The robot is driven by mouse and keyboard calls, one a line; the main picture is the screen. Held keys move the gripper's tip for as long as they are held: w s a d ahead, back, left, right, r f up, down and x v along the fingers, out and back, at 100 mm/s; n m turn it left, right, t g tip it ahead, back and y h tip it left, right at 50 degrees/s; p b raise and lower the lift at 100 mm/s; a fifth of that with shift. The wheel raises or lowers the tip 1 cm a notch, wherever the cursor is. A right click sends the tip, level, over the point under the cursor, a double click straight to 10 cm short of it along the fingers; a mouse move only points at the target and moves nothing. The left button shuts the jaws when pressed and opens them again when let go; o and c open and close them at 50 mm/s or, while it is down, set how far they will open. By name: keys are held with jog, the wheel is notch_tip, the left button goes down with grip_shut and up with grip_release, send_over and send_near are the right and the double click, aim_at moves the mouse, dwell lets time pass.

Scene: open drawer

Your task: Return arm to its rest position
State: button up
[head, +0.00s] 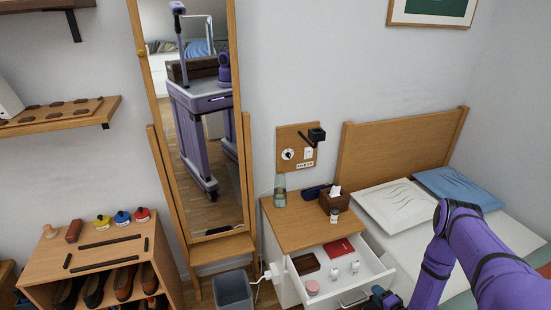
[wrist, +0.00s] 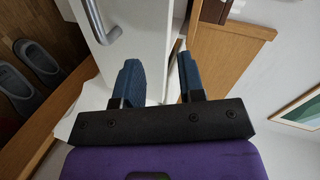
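My gripper (wrist: 158,80) shows in the wrist view with its two blue fingers apart and nothing between them. In the head view my purple arm reaches in from the right, and the gripper (head: 384,298) is at the bottom edge, partly cut off, close by the drawer's front. The white drawer (head: 378,278) of the nightstand is pulled open. Its handle (head: 355,300) shows in the head view and also in the wrist view (wrist: 100,25), left of the fingers. The fingers are apart from the handle.
The drawer holds a red book (head: 340,248), a brown tray (head: 305,263) and small containers. A tissue box (head: 335,203) and a glass bottle (head: 280,192) stand on the nightstand (head: 300,232). The bed (head: 400,210) is at right, a bin (head: 233,292) and mirror (head: 200,120) at left.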

jog(key=w+d+r+n+g+h, duration=0.1)
jog(key=w+d+r+n, duration=0.1)
jog(key=w+r, duration=0.75)
jog(key=w+d+r+n+g+h, duration=0.1)
jog(key=w+d+r+n, duration=0.2)
jog(key=w+r, duration=0.7)
jog(key=s+a+r+n+g+h, duration=0.1)
jog(key=s+r+h, duration=0.1)
jog(key=r, duration=1.3)
jog(key=s+a+r+n+g+h, duration=0.1)
jog(key=r, duration=1.5)
jog(key=s+a+r+n+g, duration=0.1)
jog(key=s+a+r, duration=0.2)
jog(key=s+r, duration=0.6)
jog(key=s+a+r+n+g, duration=0.1)
jog(key=s+a+r, duration=0.2)
jog(key=s+r, duration=0.65)
jog(key=s+a+r+n, duration=0.1)
jog(key=s+a+r, duration=0.1)
jog(key=s, duration=0.6)
jog(key=s+a+r+n+g, duration=0.1)
jog(key=s+a+r, duration=0.1)
jog(key=s, duration=0.6)
jog(key=s+a+r+n+g, duration=0.1)
jog(key=s+a+r, duration=0.2)
jog(key=s, duration=0.6)
jog(key=shift+r+y, duration=0.3)
jog(key=shift+r, duration=0.25)
